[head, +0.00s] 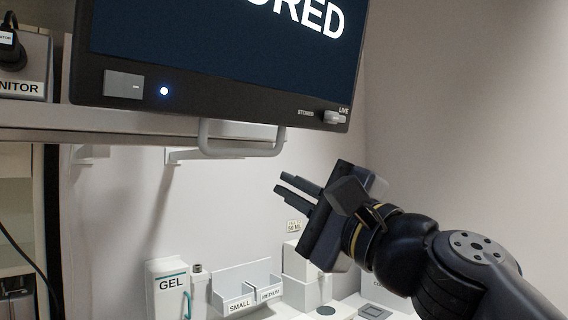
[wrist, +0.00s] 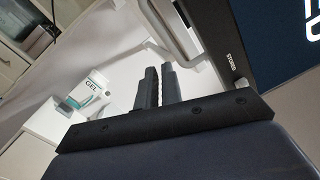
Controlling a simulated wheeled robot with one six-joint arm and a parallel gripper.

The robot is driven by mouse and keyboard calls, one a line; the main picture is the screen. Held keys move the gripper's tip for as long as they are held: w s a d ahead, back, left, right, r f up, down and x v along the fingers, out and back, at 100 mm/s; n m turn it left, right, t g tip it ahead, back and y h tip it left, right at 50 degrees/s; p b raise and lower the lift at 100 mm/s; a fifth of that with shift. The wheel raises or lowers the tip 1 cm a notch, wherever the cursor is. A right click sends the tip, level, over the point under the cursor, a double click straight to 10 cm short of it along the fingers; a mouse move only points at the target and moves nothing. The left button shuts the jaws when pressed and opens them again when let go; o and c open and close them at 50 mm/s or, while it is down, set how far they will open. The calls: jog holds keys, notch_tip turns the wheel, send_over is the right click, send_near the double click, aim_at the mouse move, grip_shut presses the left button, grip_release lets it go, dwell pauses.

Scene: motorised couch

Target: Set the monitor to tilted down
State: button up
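The monitor (head: 220,85) has a dark screen with white letters ending in "ORED", cut off at the top of the head view. A pale U-shaped handle (head: 240,153) hangs under its lower edge. In the wrist view the monitor edge (wrist: 232,50) and the pale handle (wrist: 195,58) are at upper right. My gripper (head: 278,182) is below and to the right of the handle, apart from it and empty. Its fingers (wrist: 159,67) are close together with a narrow gap between them.
A small switch (head: 334,117) beside the words "STORED" and "LIVE" is at the monitor's lower right. A shelf (head: 40,117) runs behind the monitor at left. A gel bottle (head: 167,285) and labelled bins (head: 245,285) stand below. Space around the gripper looks clear.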

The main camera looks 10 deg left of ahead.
jog(key=d+m+p, duration=0.1)
jog(key=d+m, duration=0.1)
jog(key=m, duration=0.2)
jog(key=d+f+m+p, duration=0.1)
jog(key=d+m, duration=0.1)
jog(key=m, duration=0.2)
jog(key=d+f+m+p, duration=0.1)
jog(key=m, duration=0.3)
jog(key=shift+s+d+f+m+t+y, duration=0.15)
jog(key=shift+d+f+m+t+y, duration=0.05)
jog(key=shift+d+m+t+y, duration=0.2)
grip_shut()
jog(key=shift+m, duration=0.9)
jog(key=p+x, duration=0.2)
jog(key=x, duration=0.4)
jog(key=p+x, duration=0.2)
jog(key=x, duration=0.5)
jog(key=shift+d+r+p, duration=0.2)
jog(key=shift+d+p, duration=0.05)
jog(key=shift+p, duration=0.15)
jog(key=shift+w+a, duration=0.15)
jog(key=shift+w, duration=0.05)
jog(key=b, duration=0.7)
send_near(269, 156)
notch_tip(269, 156, down, 5)
jog(key=s+d, duration=0.2)
jog(key=shift+s+d+r, duration=0.1)
jog(key=shift+d+r, duration=0.05)
jog(key=shift+r, duration=0.1)
